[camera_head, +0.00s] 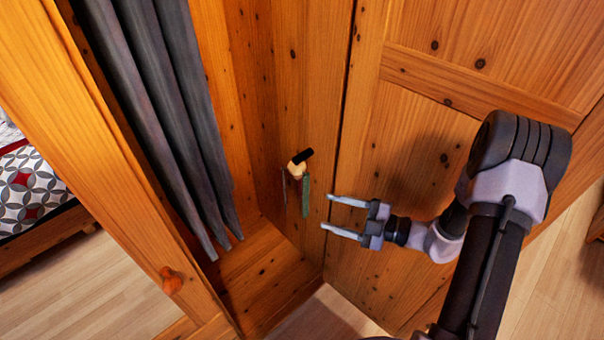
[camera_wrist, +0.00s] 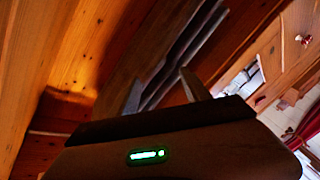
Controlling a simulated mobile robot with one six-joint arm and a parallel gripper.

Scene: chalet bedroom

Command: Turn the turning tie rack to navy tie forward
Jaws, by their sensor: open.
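The tie rack (camera_head: 295,170) is a small pale wooden block with a black knob (camera_head: 308,154), mounted on the wardrobe's inner side wall. A green tie (camera_head: 306,195) hangs from its front, and thin dark strips hang to its left. I cannot tell which strip is navy. My gripper (camera_head: 326,212) is open and empty, to the right of and slightly below the rack, its two fingers pointing left. It does not appear to touch the rack or ties. In the wrist view, the fingers (camera_wrist: 162,88) show beyond the dark gripper body; I cannot make out the rack there.
Long grey garments (camera_head: 165,110) hang in the wardrobe left of the rack. An open door with a round wooden knob (camera_head: 171,281) stands at the left. A panelled wooden door (camera_head: 405,150) is behind my arm. A bed (camera_head: 30,200) is at the far left.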

